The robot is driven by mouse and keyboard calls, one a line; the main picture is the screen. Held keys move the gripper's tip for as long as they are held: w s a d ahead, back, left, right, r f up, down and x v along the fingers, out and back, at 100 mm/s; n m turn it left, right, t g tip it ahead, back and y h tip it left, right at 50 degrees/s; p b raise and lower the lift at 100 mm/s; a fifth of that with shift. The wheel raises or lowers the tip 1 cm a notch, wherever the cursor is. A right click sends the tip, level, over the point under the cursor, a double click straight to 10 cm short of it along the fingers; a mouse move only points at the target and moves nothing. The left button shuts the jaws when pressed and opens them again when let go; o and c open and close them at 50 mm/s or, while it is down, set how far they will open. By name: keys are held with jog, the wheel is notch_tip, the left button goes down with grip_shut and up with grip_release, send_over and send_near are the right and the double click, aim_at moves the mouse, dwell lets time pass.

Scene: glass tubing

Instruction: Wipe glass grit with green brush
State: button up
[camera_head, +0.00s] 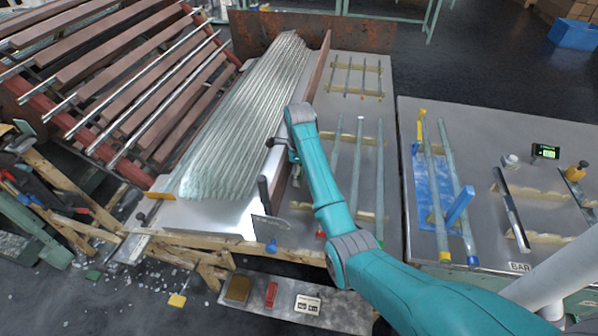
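I cannot pick out a green brush for certain. A small flat green piece (93,274) lies on the floor at the lower left, too small to identify. Pale bits that look like glass grit (150,284) are scattered on the dark floor around it. My teal arm reaches up over the middle table. My gripper (277,150) is at its far end, beside the right edge of the bundle of glass tubes (250,115). It is dark, small and partly hidden by the wrist, so I cannot see whether its fingers are apart or hold anything.
A rack of brown slats and tubes (120,80) stands at the left. A low shelf (345,318) holds small blocks. Open floor lies behind the tables.

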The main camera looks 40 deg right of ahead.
jog(key=shift+f, duration=0.95)
dwell(0.4)
jog(key=shift+s, duration=0.1)
